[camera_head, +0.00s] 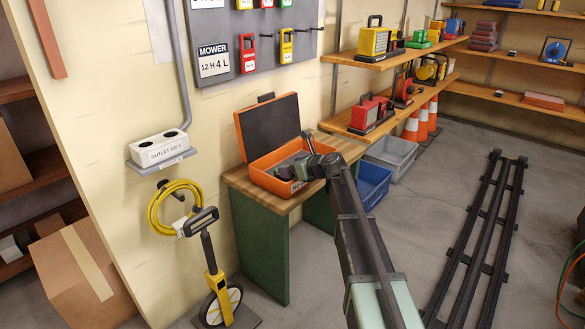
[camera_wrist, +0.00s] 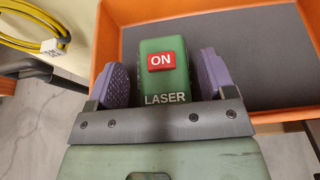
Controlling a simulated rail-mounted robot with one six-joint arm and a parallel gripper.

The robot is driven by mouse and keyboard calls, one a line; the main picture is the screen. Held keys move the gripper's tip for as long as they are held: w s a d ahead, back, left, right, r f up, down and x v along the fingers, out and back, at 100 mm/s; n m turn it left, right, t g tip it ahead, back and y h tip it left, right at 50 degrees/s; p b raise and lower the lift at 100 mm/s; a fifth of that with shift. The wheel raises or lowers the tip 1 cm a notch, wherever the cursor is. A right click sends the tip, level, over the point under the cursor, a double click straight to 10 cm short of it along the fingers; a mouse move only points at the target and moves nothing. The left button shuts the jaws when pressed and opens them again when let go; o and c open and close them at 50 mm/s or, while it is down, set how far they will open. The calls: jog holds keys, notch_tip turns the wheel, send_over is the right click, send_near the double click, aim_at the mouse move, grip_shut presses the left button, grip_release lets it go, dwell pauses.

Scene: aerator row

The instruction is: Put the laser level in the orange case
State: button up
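The laser level (camera_wrist: 165,82) is a green block with a red ON label and the word LASER.
The wooden bench top (camera_head: 238,179) has green sides. An outlet box (camera_head: 160,149), a yellow cable coil (camera_head: 172,205) and a measuring wheel (camera_head: 219,290) are at left. Shelves with tools (camera_head: 368,57), a blue bin (camera_head: 373,187) and traffic cones (camera_head: 412,124) are behind and right.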

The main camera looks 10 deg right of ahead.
jog(key=shift+o, duration=0.6)
jog(key=shift+r, duration=0.15)
jog(key=shift+s+d+r+p, duration=0.2)
jog(key=shift+s+r+p, duration=0.1)
jog(key=shift+r+p, duration=0.25)
jog(key=shift+s+d+r+p, duration=0.15)
jog(key=shift+s+r+p, duration=0.1)
jog(key=shift+r+p, duration=0.25)
jog(key=p+v, duration=0.4)
jog(key=v, duration=0.6)
jog(key=s+a+f+n+g+h, duration=0.1)
jog(key=s+a+f+n+g, duration=0.25)
jog(key=s+n, duration=0.35)
jog(key=s+a+f+n+g+h, duration=0.1)
jog(key=s+a+f+n+g, duration=0.2)
jog(key=s+a+n, duration=0.3)
jog(key=s+f+n+g+h, duration=0.2)
jog(key=s+n+h, duration=0.1)
jog(key=s+n, duration=0.4)
jog(key=s+d+f+n+g+h, duration=0.1)
jog(key=s+f+n+g+h, duration=0.1)
jog(key=s+n, duration=0.6)
jog(key=shift+s+f+h, duration=0.25)
jog(key=shift+s+h, duration=0.45)
jog(key=shift+s, duration=0.05)
